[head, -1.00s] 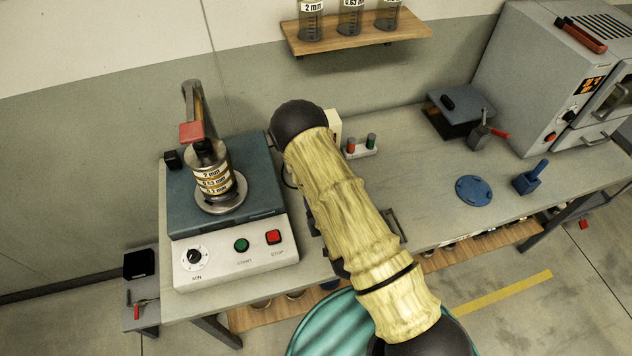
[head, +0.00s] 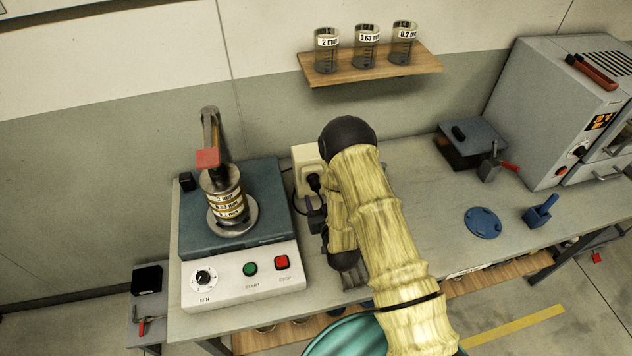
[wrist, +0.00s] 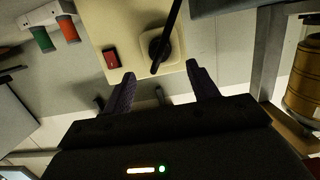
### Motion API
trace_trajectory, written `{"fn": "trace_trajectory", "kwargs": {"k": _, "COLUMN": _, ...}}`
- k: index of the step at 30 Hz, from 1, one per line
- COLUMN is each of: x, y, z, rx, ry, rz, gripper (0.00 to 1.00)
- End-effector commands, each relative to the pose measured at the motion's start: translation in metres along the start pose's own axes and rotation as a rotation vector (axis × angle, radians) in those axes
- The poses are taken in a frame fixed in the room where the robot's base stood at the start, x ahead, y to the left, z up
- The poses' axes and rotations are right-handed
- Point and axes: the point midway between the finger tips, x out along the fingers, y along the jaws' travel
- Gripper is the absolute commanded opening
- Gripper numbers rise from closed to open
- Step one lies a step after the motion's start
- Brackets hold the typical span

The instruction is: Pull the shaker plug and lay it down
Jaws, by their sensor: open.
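The shaker plug (head: 314,183) is black and sits in the front of a cream socket box (head: 303,158) on the bench, right of the shaker (head: 190,235). In the wrist view the plug (wrist: 160,48) is in the box's face, with a dark cable running up from it. A red switch (wrist: 111,59) is beside it. My gripper (wrist: 161,85) is open and empty. Its two fingers point at the socket box, with the plug between their lines and a little beyond the tips. In the head view my gripper (head: 317,212) is just in front of the box, partly hidden by my arm.
The shaker carries a clamped stack of sieves (head: 228,205). Beakers stand on a wall shelf (head: 380,68). A blue lid (head: 482,222), a blue scoop (head: 540,212) and an oven (head: 545,105) are to the right. The bench between my arm and the lid (head: 430,195) looks clear.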

Motion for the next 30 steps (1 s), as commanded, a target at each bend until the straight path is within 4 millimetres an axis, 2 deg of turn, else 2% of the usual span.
{"fn": "trace_trajectory", "kwargs": {"k": 15, "x": 0.065, "y": 0.000, "z": -0.001, "rx": 0.000, "ry": 0.000, "rz": -0.001, "gripper": 0.59}}
{"fn": "trace_trajectory", "kwargs": {"k": 19, "x": 0.073, "y": 0.000, "z": -0.001, "rx": 0.000, "ry": 0.000, "rz": -0.001, "gripper": 0.59}}
{"fn": "trace_trajectory", "kwargs": {"k": 27, "x": 0.074, "y": 0.000, "z": 0.000, "rx": 0.000, "ry": -0.001, "rz": -0.001, "gripper": 0.59}}
{"fn": "trace_trajectory", "kwargs": {"k": 28, "x": 0.074, "y": 0.000, "z": 0.000, "rx": 0.000, "ry": -0.001, "rz": -0.001, "gripper": 0.57}}
{"fn": "trace_trajectory", "kwargs": {"k": 30, "x": 0.074, "y": 0.000, "z": 0.000, "rx": 0.000, "ry": -0.001, "rz": 0.000, "gripper": 0.43}}
